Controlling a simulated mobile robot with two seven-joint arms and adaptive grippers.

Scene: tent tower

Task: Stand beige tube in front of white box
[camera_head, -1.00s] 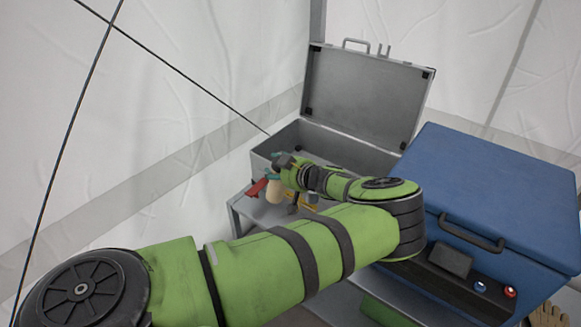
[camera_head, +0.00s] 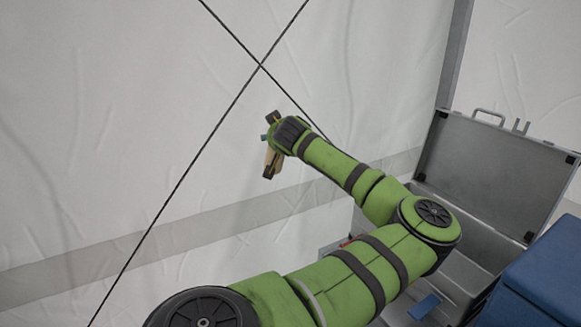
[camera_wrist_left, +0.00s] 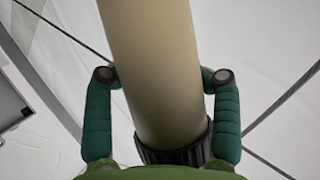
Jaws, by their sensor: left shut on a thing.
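My left gripper (camera_head: 269,146) is shut on the beige tube (camera_head: 272,163) and holds it in the air in front of the white tent wall. The tube hangs slightly tilted in the head view, partly covered by the gripper. In the left wrist view, the tube (camera_wrist_left: 152,55) passes between the two green fingers of the gripper (camera_wrist_left: 163,76). A black ribbed cap (camera_wrist_left: 178,148) is at its near end. No white box can be made out in either view. My right gripper is not in view.
An open grey case (camera_head: 495,170) stands at the right, lid raised. A blue box (camera_head: 545,275) is at the lower right. A small red thing (camera_head: 345,243) lies behind my arm, and a blue piece (camera_head: 424,305) shows near the case. Dark cords cross before the tent wall.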

